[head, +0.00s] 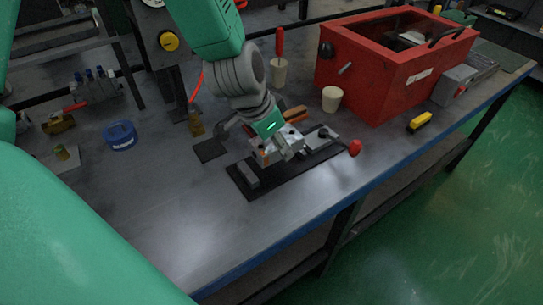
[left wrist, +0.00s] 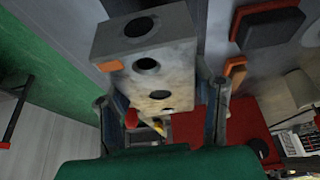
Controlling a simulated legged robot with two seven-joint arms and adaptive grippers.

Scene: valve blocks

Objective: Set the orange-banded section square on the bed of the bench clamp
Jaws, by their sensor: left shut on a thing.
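My left gripper (head: 272,135) is shut on a grey metal section (head: 284,148) over the bench clamp. In the left wrist view this section (left wrist: 145,62) shows several round dark holes and a small orange band (left wrist: 109,66) at its left edge, and sits between the two fingers. The clamp's dark base (head: 240,181) lies on the bench, with a grey jaw block (head: 250,174) at its near end and a red-knobbed handle (head: 355,147) at its right. The gripper hides part of the bed; I cannot tell whether the section touches it. My right gripper is not in view.
An orange-topped piece (head: 295,114) lies just behind the clamp. A red box (head: 375,75), a cream cup (head: 332,99) and a yellow-black tool (head: 420,122) stand to the right. A blue ring-shaped item (head: 121,135) lies left. The front-left bench is clear.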

